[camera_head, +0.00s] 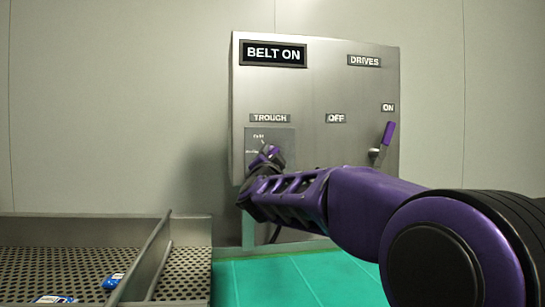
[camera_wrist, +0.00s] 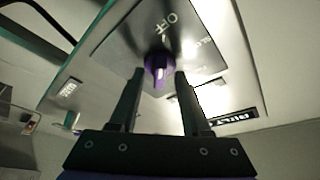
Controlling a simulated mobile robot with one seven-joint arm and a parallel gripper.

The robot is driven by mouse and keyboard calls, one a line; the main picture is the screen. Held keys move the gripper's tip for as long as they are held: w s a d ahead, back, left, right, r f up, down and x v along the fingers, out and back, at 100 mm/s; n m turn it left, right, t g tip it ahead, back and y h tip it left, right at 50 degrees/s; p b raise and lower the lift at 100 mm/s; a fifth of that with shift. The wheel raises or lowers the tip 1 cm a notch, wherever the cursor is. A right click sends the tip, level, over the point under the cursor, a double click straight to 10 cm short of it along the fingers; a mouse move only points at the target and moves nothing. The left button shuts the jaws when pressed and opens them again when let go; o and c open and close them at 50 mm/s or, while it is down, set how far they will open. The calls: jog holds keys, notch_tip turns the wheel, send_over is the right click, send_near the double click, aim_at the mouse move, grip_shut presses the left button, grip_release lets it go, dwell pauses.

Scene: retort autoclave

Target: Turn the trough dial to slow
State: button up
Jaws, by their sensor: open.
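The trough dial (camera_wrist: 158,66) is a purple knob with a pale mark, on a small grey plate (camera_wrist: 135,35) in the wrist view. The word OFF is printed beside it, with another word to the right too small to read surely. My gripper (camera_wrist: 160,76) is open, its two dark fingers pointing at the plate with the knob between their tips. I cannot tell whether either finger touches it. In the head view my gripper (camera_head: 266,163) is at the plate under the TROUGH label (camera_head: 270,118) and largely hides the dial, so its setting is unclear.
The steel panel (camera_head: 315,80) carries a BELT ON display (camera_head: 273,53) and a purple drives lever (camera_head: 388,133) tilted up near the ON label. A perforated trough (camera_head: 60,262) with blue packets (camera_head: 113,281) lies at lower left. The floor is green.

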jog(key=shift+c, duration=0.3)
grip_shut()
jog(key=shift+r+m, duration=0.15)
jog(key=shift+m, duration=0.15)
jog(key=shift+r+m+g+h+p, duration=0.15)
jog(key=shift+m+g+h+p, duration=0.25)
jog(key=shift+m+p, duration=0.6)
jog(key=m+p, duration=0.1)
jog(key=m, duration=0.1)
jog(key=m+g+p, duration=0.1)
jog(key=p, duration=0.1)
jog(key=shift+a+r+m+h, duration=0.1)
jog(key=shift+r+m+h, duration=0.1)
jog(key=shift+m+h, duration=0.2)
jog(key=m+g+p, duration=0.1)
jog(key=m+p, duration=0.2)
jog(key=m, duration=0.1)
jog(key=shift+g, duration=0.3)
jog(key=shift+p, duration=0.35)
jog(key=shift+f, duration=0.1)
